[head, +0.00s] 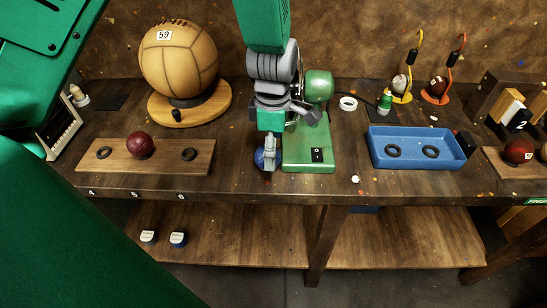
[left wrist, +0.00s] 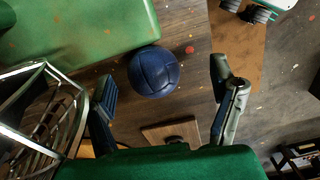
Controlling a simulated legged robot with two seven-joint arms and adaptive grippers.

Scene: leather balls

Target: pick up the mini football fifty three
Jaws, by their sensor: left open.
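A small dark blue panelled ball (head: 259,158) sits on the workbench against the left side of the green machine base (head: 308,155). In the left wrist view the blue ball (left wrist: 154,71) shows whole, with no number readable on it. My left gripper (head: 270,156) points down at the ball and partly hides it in the head view. In the left wrist view the left gripper (left wrist: 165,95) is open, its fingers apart on either side of and just short of the ball. My right gripper is not in view.
A dark red ball (head: 140,145) rests on a wooden board at left. A large tan ball marked 59 (head: 178,62) stands behind it. A blue tray (head: 415,147) holding two rings lies at right. Another red ball (head: 518,151) is at far right. The bench's front edge is close.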

